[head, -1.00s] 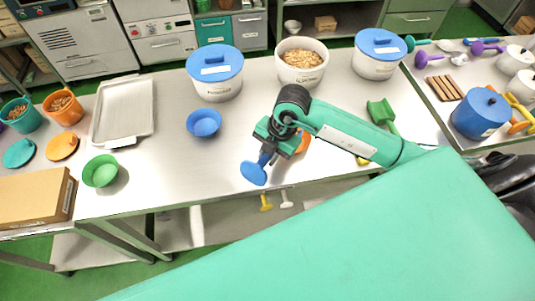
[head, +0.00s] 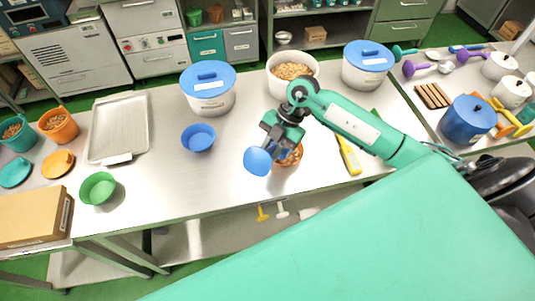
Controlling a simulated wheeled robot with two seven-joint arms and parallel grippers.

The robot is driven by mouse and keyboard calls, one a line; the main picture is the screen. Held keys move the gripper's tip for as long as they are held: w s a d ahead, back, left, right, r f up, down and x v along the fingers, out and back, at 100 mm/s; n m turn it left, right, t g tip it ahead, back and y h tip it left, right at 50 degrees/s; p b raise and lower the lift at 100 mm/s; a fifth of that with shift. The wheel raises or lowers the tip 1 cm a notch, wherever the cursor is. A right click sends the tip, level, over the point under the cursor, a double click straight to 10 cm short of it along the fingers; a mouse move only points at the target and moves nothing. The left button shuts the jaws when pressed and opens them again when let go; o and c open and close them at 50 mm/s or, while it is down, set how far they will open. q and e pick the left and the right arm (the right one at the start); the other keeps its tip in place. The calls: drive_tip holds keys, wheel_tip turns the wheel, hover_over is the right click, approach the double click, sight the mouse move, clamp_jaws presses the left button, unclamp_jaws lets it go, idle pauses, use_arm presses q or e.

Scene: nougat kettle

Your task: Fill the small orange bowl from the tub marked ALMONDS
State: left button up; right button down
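The small orange bowl (head: 290,160) stands on the steel table, partly hidden behind my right gripper. Brown pieces show inside it. My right gripper (head: 272,142) is shut on a blue scoop (head: 257,161), whose round head hangs to the left of the orange bowl, tilted. Whether anything is in the scoop, I cannot tell. An open white tub (head: 276,87) with tan pieces stands behind the gripper. Two white tubs with blue lids, a left one (head: 208,97) and a right one (head: 364,75), flank it. Their labels are too small to read. My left gripper is out of view.
A blue bowl (head: 198,138) and a green bowl (head: 97,188) stand to the left. A metal tray (head: 120,125), a cardboard box (head: 35,218) and small tubs lie further left. A yellow-handled tool (head: 348,155) lies right of the orange bowl. The front middle table is clear.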

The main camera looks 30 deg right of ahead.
drive_tip(key=shift+w+d+r, duration=0.15)
drive_tip(key=shift+d+r, duration=0.05)
wheel_tip(320, 180, up, 3)
drive_tip(key=t+h+p, duration=0.1)
drive_tip(key=h+p, duration=0.1)
drive_tip(key=p, duration=0.1)
drive_tip(key=shift+f, duration=0.2)
drive_tip(key=r+t+h, duration=0.1)
drive_tip(key=h, duration=0.1)
drive_tip(key=shift+a+r+n+t+h+p, duration=0.1)
drive_tip(key=shift+r+n+t+h+p, duration=0.2)
drive_tip(key=shift+r+t, duration=0.1)
drive_tip(key=shift+r+t+h, duration=0.25)
drive_tip(key=shift+t+h, duration=0.05)
drive_tip(key=shift+h, duration=0.1)
